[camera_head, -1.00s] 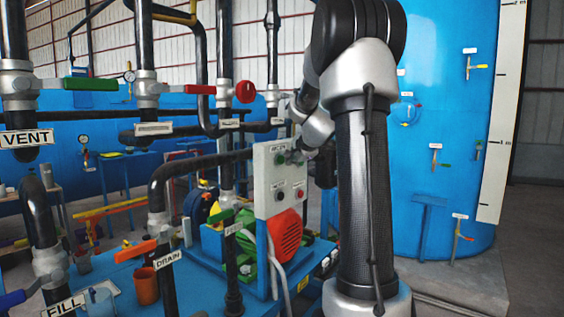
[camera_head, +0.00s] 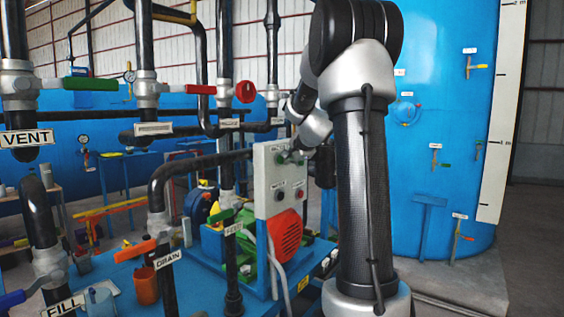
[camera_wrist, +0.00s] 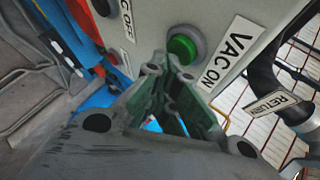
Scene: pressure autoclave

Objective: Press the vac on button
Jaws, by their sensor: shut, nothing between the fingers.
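The green vac on button (camera_wrist: 183,46) sits in a dark round collar on the grey control panel (camera_wrist: 150,20), beside a white label (camera_wrist: 231,54) reading "VAC ON". My gripper (camera_wrist: 168,68) is shut and empty in the wrist view. Its fingertips are just below the button in that picture and very close to the panel. I cannot tell whether they touch the button. In the head view my gripper (camera_head: 292,158) is at the upper part of the panel (camera_head: 262,180), and the arm hides some of the panel's right side.
A pipe labelled "RETURN" (camera_wrist: 271,102) runs close on the right. In the head view, a red motor cover (camera_head: 286,236) and pipes surround the panel.

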